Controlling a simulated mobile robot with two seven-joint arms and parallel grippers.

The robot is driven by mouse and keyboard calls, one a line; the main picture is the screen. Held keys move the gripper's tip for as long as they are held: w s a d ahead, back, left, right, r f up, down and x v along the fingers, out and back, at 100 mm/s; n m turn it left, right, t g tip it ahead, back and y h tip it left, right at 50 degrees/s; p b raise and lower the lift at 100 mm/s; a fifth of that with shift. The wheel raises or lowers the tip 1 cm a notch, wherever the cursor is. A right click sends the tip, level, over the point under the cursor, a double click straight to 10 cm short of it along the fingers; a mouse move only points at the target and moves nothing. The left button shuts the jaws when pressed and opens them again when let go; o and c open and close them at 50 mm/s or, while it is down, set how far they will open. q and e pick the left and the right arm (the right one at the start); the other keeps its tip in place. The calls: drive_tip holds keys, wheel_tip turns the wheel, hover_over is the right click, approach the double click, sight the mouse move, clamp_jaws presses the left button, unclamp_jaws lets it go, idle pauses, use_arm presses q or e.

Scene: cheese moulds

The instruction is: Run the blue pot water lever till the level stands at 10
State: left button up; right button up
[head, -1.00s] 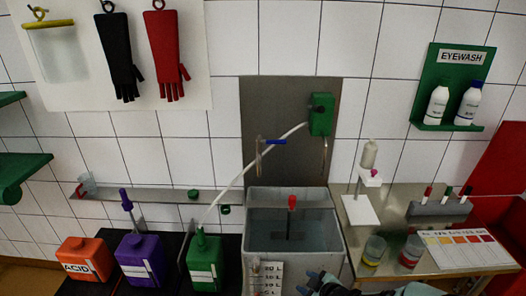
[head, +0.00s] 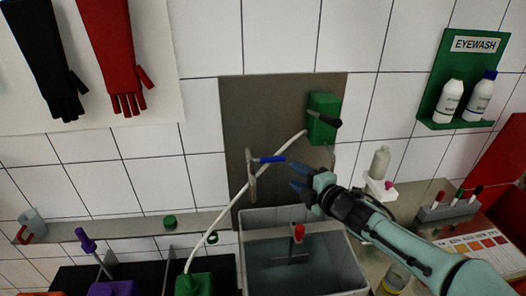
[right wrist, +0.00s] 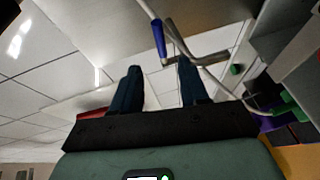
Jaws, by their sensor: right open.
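The blue water lever (head: 268,159) sticks out sideways from a metal tap (head: 252,175) on the grey wall panel. My right gripper (head: 292,176) is open and empty just right of the lever's free end, apart from it. In the right wrist view the blue lever (right wrist: 158,38) shows beyond and between the open fingers (right wrist: 158,85). The grey pot (head: 262,218) stands below the tap with water in it. Its level scale is out of the frame, so the level cannot be read. My left gripper is not in view.
A green box (head: 322,118) with a dark knob sits on the panel above my gripper, and a white hose (head: 230,205) runs from it to a green container (head: 194,284). A red-handled tool (head: 298,232) stands in the pot. A white bottle (head: 380,162) stands to the right.

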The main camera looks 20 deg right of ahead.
sight(275, 161)
drive_tip(key=p+x, duration=0.1)
drive_tip(key=x, duration=1.1)
drive_tip(key=shift+w+a, duration=0.1)
drive_tip(key=shift+w, duration=0.15)
clamp_jaws()
